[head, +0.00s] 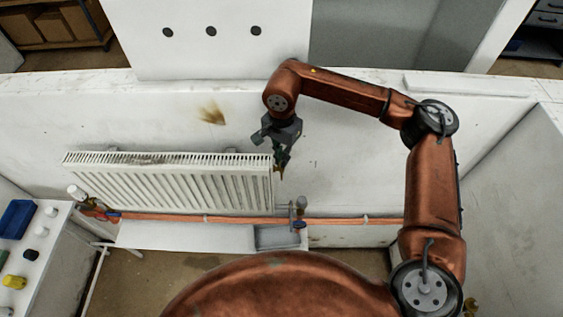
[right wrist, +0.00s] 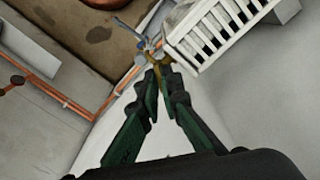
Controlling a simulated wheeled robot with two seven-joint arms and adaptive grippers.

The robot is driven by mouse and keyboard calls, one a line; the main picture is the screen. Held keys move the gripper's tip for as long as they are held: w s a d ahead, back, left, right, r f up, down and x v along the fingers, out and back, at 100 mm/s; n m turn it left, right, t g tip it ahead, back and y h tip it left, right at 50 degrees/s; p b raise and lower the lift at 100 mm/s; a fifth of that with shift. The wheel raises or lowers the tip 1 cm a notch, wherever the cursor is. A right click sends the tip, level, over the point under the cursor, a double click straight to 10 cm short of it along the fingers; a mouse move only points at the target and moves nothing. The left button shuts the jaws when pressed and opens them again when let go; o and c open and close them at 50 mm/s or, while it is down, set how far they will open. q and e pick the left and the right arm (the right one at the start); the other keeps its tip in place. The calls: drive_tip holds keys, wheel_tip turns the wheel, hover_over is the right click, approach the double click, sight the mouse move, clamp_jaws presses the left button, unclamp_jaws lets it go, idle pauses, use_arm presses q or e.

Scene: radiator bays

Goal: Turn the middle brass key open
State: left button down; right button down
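My right gripper (head: 281,165) reaches down at the right end of the white radiator (head: 170,187). In the right wrist view its two dark green fingers (right wrist: 162,72) converge, with their tips close together. A small brass-coloured piece (right wrist: 164,59), which looks like the brass key, shows at the tips, beside the radiator's end. The fingers appear closed on it, and they hide much of it, so its turned angle cannot be read. The radiator also shows in the right wrist view (right wrist: 215,30). My left gripper is not in view.
A copper pipe (head: 345,221) runs along the wall below the radiator. A valve (head: 300,207) stands at its lower right, above a grey tray (head: 278,238). A white bench (head: 45,250) with a blue bin (head: 17,218) is at left. The wall right of the radiator is clear.

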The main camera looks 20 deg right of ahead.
drive_tip(key=shift+n+b, duration=0.75)
drive_tip(key=shift+n, duration=0.35)
drive_tip(key=shift+r, duration=0.1)
drive_tip(key=c, duration=2.2)
unclamp_jaws()
drive_tip(key=shift+o, duration=0.2)
